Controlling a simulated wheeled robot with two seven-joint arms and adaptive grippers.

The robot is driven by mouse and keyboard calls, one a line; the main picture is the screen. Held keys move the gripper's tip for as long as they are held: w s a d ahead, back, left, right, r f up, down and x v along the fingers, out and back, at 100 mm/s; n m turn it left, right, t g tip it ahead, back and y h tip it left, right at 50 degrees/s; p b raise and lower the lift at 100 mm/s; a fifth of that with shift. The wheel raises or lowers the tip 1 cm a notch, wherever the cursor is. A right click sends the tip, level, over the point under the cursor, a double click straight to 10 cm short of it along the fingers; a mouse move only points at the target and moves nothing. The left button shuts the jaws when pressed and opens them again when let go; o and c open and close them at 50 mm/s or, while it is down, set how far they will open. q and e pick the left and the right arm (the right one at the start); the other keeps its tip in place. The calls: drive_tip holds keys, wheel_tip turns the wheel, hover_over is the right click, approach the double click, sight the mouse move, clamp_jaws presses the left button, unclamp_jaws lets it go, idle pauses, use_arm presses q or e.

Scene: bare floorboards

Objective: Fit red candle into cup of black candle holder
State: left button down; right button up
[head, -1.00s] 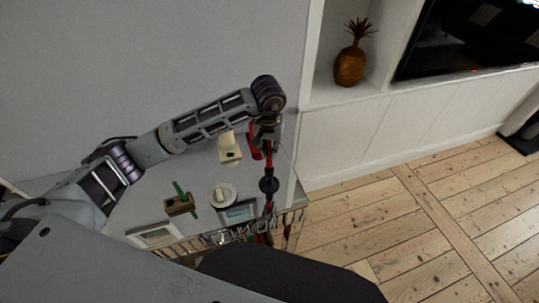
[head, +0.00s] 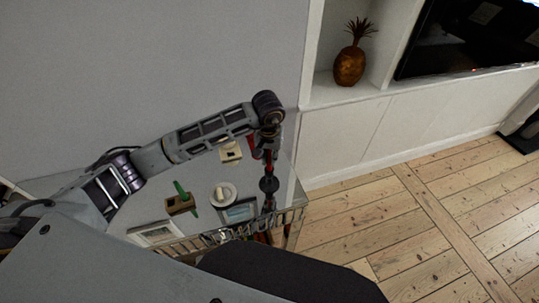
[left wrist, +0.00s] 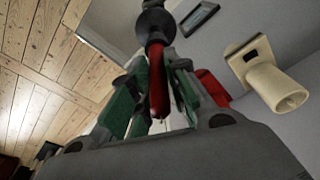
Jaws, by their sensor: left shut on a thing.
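The red candle (left wrist: 159,80) is between the green-padded fingers of my left gripper (left wrist: 155,95), which is shut on it. Its far end meets a dark rounded piece of the black candle holder (left wrist: 155,22); I cannot tell whether the end is inside the cup or only in line with it. In the head view the left gripper (head: 268,146) points down above the black holder (head: 269,184), with part of the candle showing between them. The candle's seat is hidden by the dark piece. My right gripper is not in view.
A second red object (left wrist: 211,88) lies close beside the gripper. A cream object (head: 231,152), a white round piece (head: 223,193), a wooden block with a green stick (head: 180,203) and a framed picture (head: 240,212) are on the reflective tabletop (head: 212,171).

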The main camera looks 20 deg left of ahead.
sight(269, 166)
use_arm(q)
drive_tip(key=shift+f, duration=0.2)
drive_tip(key=c, duration=1.4)
unclamp_jaws()
drive_tip(key=shift+r, duration=0.2)
drive_tip(key=shift+r, duration=0.65)
drive_tip(key=shift+s+d+r+b, duration=0.1)
drive_tip(key=shift+s+r+b, duration=0.25)
drive_tip(key=shift+r, duration=1.4)
drive_tip(key=shift+s+r+b, duration=0.1)
drive_tip(key=shift+r+b, duration=0.35)
drive_tip(key=shift+r, duration=1.35)
drive_tip(key=shift+s+d+r+b, duration=0.1)
drive_tip(key=shift+s+r+b, duration=0.25)
drive_tip(key=shift+r, duration=1.4)
drive_tip(key=shift+w, duration=0.1)
